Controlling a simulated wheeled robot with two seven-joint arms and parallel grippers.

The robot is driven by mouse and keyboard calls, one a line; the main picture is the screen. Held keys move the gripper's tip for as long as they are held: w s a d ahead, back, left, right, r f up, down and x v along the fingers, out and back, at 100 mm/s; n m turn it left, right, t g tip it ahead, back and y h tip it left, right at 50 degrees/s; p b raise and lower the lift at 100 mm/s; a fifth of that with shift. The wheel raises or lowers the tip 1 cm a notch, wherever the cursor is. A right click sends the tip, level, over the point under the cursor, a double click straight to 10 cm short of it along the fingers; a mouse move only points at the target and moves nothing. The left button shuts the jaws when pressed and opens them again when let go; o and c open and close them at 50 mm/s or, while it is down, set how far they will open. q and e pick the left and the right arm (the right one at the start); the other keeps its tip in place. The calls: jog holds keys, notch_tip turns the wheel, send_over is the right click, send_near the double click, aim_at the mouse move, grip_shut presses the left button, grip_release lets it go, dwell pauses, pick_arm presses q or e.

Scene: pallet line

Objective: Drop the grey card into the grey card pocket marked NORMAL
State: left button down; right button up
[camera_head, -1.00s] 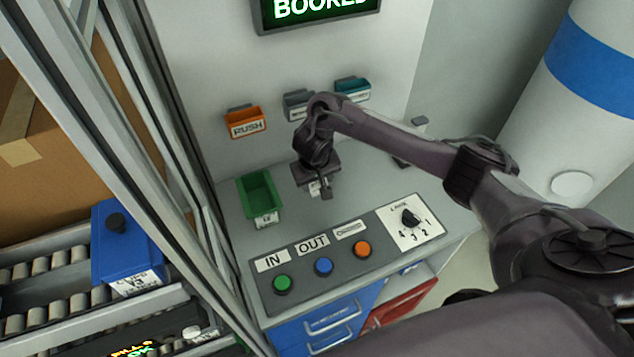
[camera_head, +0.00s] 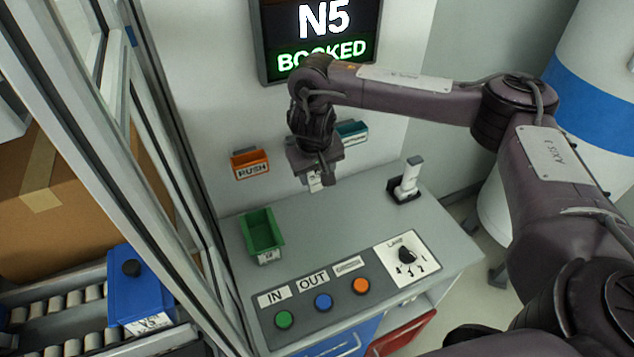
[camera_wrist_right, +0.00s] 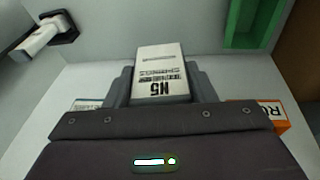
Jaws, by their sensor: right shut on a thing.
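My right gripper (camera_head: 318,178) is shut on a pale card (camera_wrist_right: 160,75) with black print reading N5. In the head view only a small piece of the card (camera_head: 314,183) shows below the jaws. The gripper is in front of the back wall and above the worktop. The grey pocket is hidden behind my arm and gripper, between the orange RUSH pocket (camera_head: 250,164) and the teal pocket (camera_head: 351,133). The NORMAL marking cannot be read. My left gripper is not in view.
A green tray (camera_head: 262,232) stands on the grey worktop (camera_head: 345,220), behind a button panel with a lane dial (camera_head: 407,256). A white handheld device (camera_head: 409,177) stands in a dark holder at the right. A screen (camera_head: 320,30) reads N5 BOOKED. A metal frame edges the left side.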

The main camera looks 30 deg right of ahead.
jog(key=shift+r, duration=0.7)
jog(key=shift+s+a+f+b, duration=0.1)
jog(key=shift+a+f+b, duration=0.15)
jog(key=shift+b, duration=0.25)
jog(key=s+a+f+n+b, duration=0.1)
jog(key=s+a+f+b, duration=0.6)
jog(key=b, duration=0.6)
jog(key=shift+s+f, duration=0.65)
jog(key=shift+f, duration=0.15)
